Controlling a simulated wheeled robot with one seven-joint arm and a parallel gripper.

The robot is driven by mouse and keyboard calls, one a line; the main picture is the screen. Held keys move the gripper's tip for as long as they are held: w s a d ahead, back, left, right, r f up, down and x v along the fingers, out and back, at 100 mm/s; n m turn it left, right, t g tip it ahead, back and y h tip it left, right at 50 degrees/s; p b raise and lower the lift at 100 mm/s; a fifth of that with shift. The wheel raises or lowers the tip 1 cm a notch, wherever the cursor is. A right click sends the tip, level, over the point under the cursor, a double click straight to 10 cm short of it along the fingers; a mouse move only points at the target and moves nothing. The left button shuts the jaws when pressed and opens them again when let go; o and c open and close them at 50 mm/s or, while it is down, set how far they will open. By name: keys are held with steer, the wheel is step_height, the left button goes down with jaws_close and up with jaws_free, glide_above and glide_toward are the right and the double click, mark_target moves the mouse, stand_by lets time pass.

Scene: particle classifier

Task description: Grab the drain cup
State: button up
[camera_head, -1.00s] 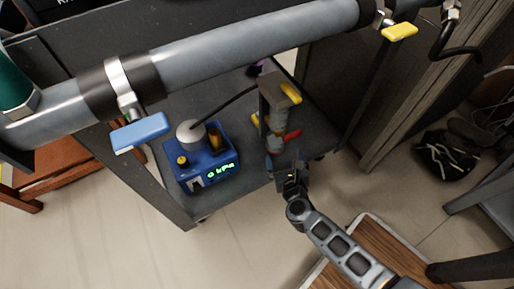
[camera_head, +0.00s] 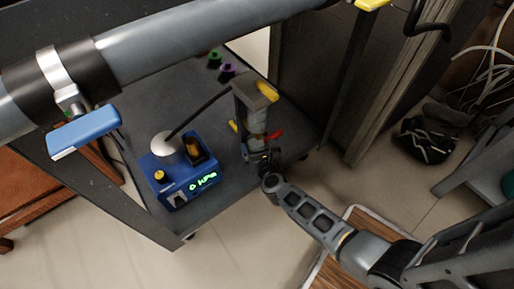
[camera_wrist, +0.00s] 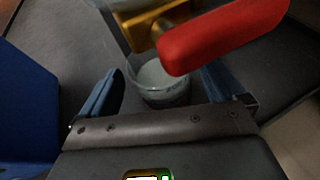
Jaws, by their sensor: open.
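The drain cup (camera_wrist: 160,84) is a clear, whitish cup under a brass valve with a red handle (camera_wrist: 222,36) in the wrist view. My gripper (camera_wrist: 162,92) is open, with one blue finger on each side of the cup. The fingers look apart from the cup, and its lower part is hidden by my gripper. In the head view my gripper (camera_head: 262,158) is at the foot of the grey stand (camera_head: 254,100), and the cup there is mostly hidden behind it. The red handle (camera_head: 273,134) sticks out to the right.
A blue pump box (camera_head: 182,178) with a green "0 kPa" display stands left of the stand on the dark cart shelf (camera_head: 228,196). A hose runs between them. A thick grey pipe with a blue lever (camera_head: 84,132) crosses above. Small green and purple knobs lie at the back.

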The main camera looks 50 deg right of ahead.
steer(key=c, duration=1.2)
steer(key=shift+r, duration=0.1)
steer(key=shift+c, duration=0.8)
